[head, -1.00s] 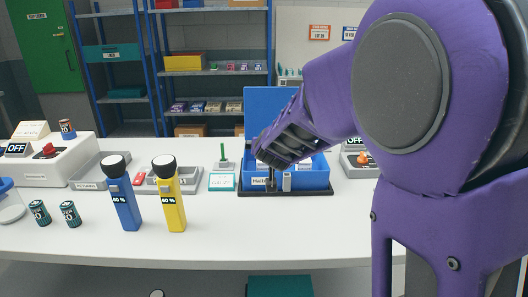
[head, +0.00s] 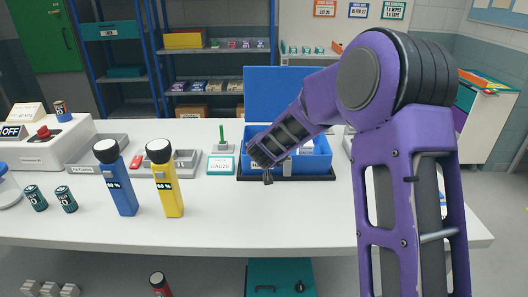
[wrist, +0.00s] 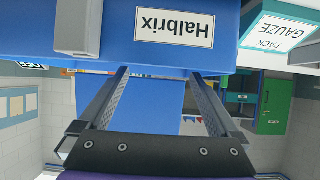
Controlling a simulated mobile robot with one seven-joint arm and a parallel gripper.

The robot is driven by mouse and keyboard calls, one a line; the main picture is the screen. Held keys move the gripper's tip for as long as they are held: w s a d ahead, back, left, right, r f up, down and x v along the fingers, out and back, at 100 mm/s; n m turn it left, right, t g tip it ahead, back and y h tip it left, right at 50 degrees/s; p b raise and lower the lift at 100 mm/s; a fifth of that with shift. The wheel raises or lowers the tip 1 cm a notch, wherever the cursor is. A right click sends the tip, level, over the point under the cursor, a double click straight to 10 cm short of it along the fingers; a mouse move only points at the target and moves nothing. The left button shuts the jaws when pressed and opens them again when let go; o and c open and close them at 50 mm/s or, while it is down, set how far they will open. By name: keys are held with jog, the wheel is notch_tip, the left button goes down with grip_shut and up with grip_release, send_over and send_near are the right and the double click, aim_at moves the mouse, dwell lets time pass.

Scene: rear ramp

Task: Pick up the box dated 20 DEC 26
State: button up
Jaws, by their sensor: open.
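I cannot read the date 20 DEC 26 on anything. A blue case (head: 318,162) with its lid (head: 275,92) raised stands at the back of the white table; my arm covers part of it. In the wrist view, the case front (wrist: 265,8) shows upside down with a "Halbrix" label (wrist: 174,27). My gripper (head: 268,178) is at the case's front left. In the wrist view my gripper (wrist: 160,78) is open and empty, its fingers apart below the label. A white and teal gauze pack (head: 221,166) lies left of the case; it also shows in the wrist view (wrist: 278,32).
Blue (head: 121,190) and yellow (head: 167,190) flashlights stand left of centre. Two cans (head: 66,199) stand farther left, near grey trays (head: 105,155). Small boxes stand on the rear shelf (head: 215,92). The table's front middle is clear.

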jog(key=shift+x, duration=4.25)
jog(key=shift+a+r, duration=0.1)
jog(key=shift+a, duration=0.05)
jog(key=c, duration=1.5)
